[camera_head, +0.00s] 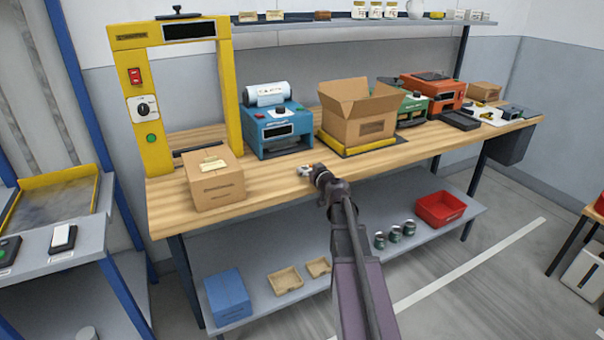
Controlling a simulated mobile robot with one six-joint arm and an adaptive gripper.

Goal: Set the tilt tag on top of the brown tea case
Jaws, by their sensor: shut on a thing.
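The brown tea case (216,182) looks to be the closed brown carton at the left front of the wooden bench, beside the yellow frame. A pale label or slip lies on its top. My gripper (309,172) is above the bench's front edge, to the right of this case and apart from it. It is shut on a small pale thing (303,170), which appears to be the tilt tag. The fingers partly hide it, and its face is too small to read.
Behind are a blue label machine (276,132) and an open carton (357,116). The bench top (275,178) is clear between the case and my gripper. A shelf (344,249) lies below.

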